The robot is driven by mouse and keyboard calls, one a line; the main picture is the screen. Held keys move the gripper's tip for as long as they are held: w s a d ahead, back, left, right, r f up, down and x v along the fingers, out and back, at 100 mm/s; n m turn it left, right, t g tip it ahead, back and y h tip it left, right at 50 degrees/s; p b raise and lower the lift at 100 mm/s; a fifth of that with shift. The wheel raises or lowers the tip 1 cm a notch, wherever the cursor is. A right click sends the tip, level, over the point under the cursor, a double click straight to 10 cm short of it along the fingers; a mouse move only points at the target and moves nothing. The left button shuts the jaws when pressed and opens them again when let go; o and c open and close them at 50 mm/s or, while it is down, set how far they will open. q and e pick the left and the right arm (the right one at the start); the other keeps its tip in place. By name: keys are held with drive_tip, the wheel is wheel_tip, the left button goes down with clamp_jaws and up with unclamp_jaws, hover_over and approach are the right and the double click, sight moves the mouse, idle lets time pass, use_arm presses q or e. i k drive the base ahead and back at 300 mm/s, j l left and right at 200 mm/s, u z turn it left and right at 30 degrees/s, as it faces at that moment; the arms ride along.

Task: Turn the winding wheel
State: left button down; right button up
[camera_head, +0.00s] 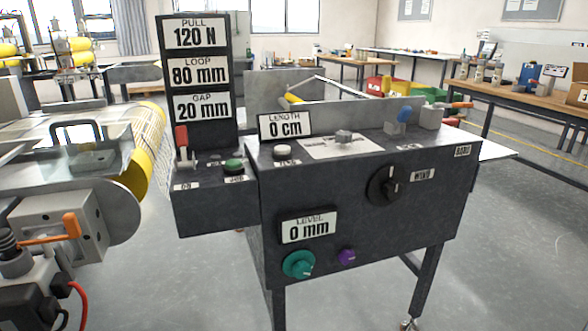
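A black round wheel (383,187) with a raised grip and a light mark sits on the front face of the dark console (420,225). A label (422,174) reading WIND is beside it on the right. A small display (285,128) on top reads LENGTH 0 cm, and another (308,226) on the front reads LEVEL 0 mm. Nothing touches the wheel. Neither of my grippers shows in the head view.
A teal knob (298,264) and a purple knob (346,256) are low on the console front. A red-handled lever (182,145) and green button (234,166) are at left. A machine with a yellow roll (150,150) stands close left. Floor at right is clear.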

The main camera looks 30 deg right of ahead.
sight(388, 183)
drive_tip(key=k+l+z, duration=0.15)
drive_tip(key=z, duration=1.3)
